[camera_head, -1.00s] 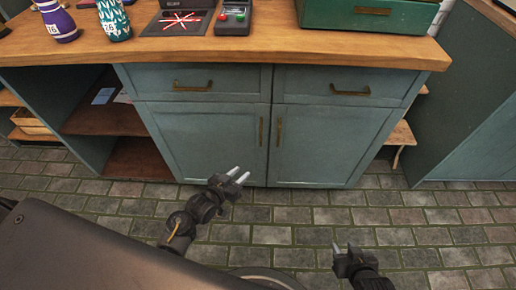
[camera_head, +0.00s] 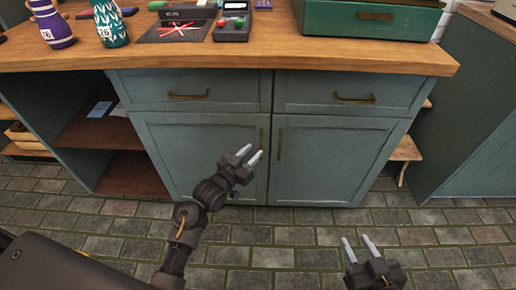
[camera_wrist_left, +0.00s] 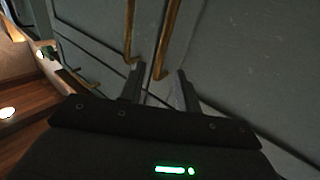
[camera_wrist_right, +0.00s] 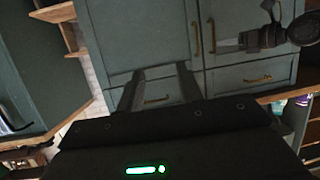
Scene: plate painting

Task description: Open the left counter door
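The left counter door (camera_head: 195,150) is blue-grey and shut, with a vertical brass handle (camera_head: 262,141) at its right edge. The right counter door (camera_head: 335,160) beside it is shut too, with its own handle (camera_head: 280,144). My left gripper (camera_head: 253,153) is open and empty, its fingertips close to the left door's handle. In the left wrist view its two fingers (camera_wrist_left: 158,85) stand apart, with the left door's handle (camera_wrist_left: 130,35) and the right door's handle (camera_wrist_left: 168,40) just beyond them. My right gripper (camera_head: 358,242) is open and empty, low in front of the right door.
Two drawers with brass handles (camera_head: 188,96) sit above the doors under the wooden countertop (camera_head: 300,52). Open shelves (camera_head: 135,172) lie to the left. A green box (camera_head: 370,18) and patterned vases (camera_head: 110,25) stand on top. The brick floor (camera_head: 290,235) in front is clear.

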